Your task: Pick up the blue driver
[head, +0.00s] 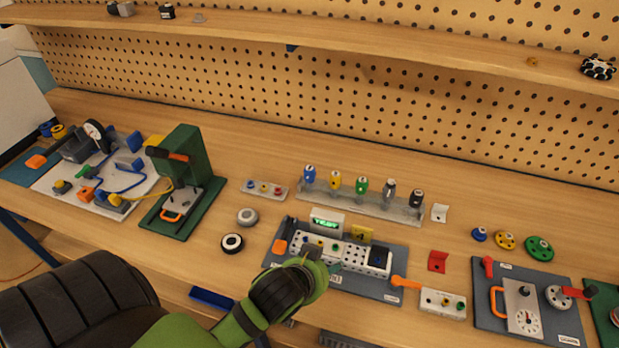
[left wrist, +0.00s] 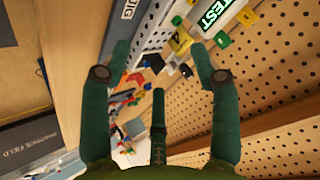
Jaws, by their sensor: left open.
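The blue driver (head: 309,176) stands upright at the left end of a pale rack (head: 345,199) at the back of the bench in the head view. A yellow driver, a green driver, a grey driver and a black driver stand to its right in the same rack. My left gripper (head: 318,260) is in front of the rack, over the front part of the grey test station, apart from the blue driver. In the left wrist view its green fingers (left wrist: 159,52) are spread, with nothing between them. I cannot make out the blue driver surely there. My right gripper is in neither view.
The test station (head: 388,290) with a lit display (head: 327,223) lies between gripper and rack. A green press (head: 180,160) stands to the left. Two small wheels (head: 232,243) lie on bare wood left of the station. A shelf (head: 330,37) overhangs the back.

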